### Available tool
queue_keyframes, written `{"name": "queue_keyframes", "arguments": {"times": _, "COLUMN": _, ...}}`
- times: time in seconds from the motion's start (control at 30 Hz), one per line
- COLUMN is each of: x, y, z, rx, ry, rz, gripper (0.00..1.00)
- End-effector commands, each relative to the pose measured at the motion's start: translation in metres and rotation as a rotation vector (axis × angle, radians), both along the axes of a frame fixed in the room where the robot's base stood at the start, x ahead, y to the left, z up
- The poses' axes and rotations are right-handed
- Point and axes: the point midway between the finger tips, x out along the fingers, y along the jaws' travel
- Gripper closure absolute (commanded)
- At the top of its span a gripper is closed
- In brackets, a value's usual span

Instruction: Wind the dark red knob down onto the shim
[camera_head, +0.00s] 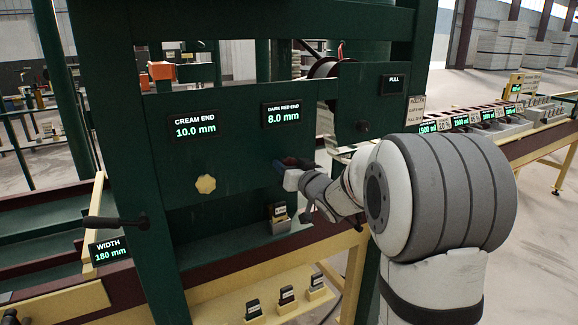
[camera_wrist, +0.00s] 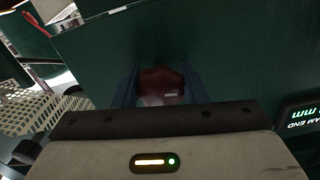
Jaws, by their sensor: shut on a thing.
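The dark red knob (camera_wrist: 162,84) is on the green panel, between the two blue fingers of my gripper (camera_wrist: 160,92) in the wrist view. My gripper is shut on it. In the head view my gripper (camera_head: 287,166) meets the panel below the dark red end display (camera_head: 283,114), which reads 8.0 mm; the knob is mostly hidden there by the fingers. A small dark-topped block with a label (camera_head: 279,212) stands in a pale holder below my gripper. I cannot tell whether it is the shim, and no shim shows under the knob.
A cream knob (camera_head: 205,184) sits left on the panel under the cream end display (camera_head: 195,126), reading 10.0 mm. Several labelled blocks (camera_head: 287,295) stand on a cream shelf below. A black handle (camera_head: 117,222) juts out at the left, above the width display (camera_head: 109,250), reading 180 mm.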

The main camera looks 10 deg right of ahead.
Motion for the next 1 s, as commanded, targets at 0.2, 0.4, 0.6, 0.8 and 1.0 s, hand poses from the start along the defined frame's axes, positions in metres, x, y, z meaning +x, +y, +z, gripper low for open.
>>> {"name": "queue_keyframes", "arguments": {"times": 0.2, "x": 0.0, "y": 0.0, "z": -0.003, "rx": -0.001, "ry": 0.005, "rz": 0.0, "gripper": 0.83}}
{"name": "queue_keyframes", "arguments": {"times": 0.4, "x": 0.0, "y": 0.0, "z": -0.002, "rx": -0.001, "ry": 0.003, "rz": 0.0, "gripper": 0.46}}
{"name": "queue_keyframes", "arguments": {"times": 0.6, "x": 0.0, "y": 0.0, "z": -0.001, "rx": -0.002, "ry": 0.002, "rz": -0.001, "gripper": 0.39}}
{"name": "queue_keyframes", "arguments": {"times": 0.8, "x": -0.005, "y": -0.002, "z": -0.001, "rx": -0.001, "ry": 0.0, "rz": -0.001, "gripper": 0.39}}
{"name": "queue_keyframes", "arguments": {"times": 1.0, "x": -0.034, "y": -0.012, "z": -0.002, "rx": -0.001, "ry": 0.0, "rz": -0.003, "gripper": 0.39}}
